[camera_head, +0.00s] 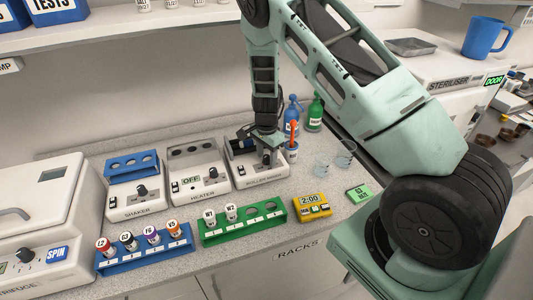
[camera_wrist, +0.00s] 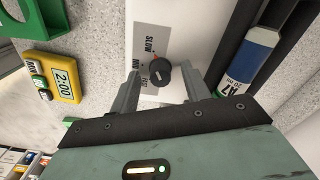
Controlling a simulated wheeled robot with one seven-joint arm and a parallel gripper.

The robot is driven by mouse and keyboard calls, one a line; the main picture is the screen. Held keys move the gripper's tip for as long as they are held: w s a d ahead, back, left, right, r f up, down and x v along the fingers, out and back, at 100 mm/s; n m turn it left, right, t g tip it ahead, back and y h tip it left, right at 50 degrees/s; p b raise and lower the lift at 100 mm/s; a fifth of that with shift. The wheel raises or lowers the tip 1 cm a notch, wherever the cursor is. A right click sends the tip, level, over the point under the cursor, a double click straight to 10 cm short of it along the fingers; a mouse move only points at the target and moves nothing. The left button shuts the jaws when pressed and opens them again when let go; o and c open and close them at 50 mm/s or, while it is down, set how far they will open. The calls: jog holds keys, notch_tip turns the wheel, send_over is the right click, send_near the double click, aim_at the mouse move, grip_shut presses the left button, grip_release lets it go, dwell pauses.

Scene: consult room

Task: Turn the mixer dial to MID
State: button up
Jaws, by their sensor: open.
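The roller mixer (camera_head: 243,172) is a white box on the counter, right of the heater. Its dial is a dark round knob (camera_wrist: 159,74) on the white front panel in the wrist view. The words SLOW and MID show beside the knob, with a further word partly hidden by it. An orange mark shows near the knob's edge; I cannot tell surely which word the dial points at. My gripper (camera_wrist: 162,82) is open, with one finger on each side of the knob. Gaps show between fingers and knob. In the head view my gripper (camera_head: 268,156) hides the dial.
A tube with a blue label (camera_wrist: 254,58) lies on the mixer. The heater (camera_head: 200,172) is close on the left. A yellow timer (camera_head: 312,206) and a green rack (camera_head: 243,224) stand in front.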

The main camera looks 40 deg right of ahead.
jog(key=c, duration=1)
jog(key=shift+n+b, duration=0.35)
jog(key=shift+n, duration=0.05)
jog(key=n+b, duration=0.3)
jog(key=n, duration=0.1)
jog(key=shift+w+f+n, duration=0.1)
jog(key=shift+n, duration=0.2)
jog(key=n+b, duration=0.2)
jog(key=n, duration=0.1)
jog(key=shift+n+b, duration=0.7)
jog(key=shift+n, duration=1)
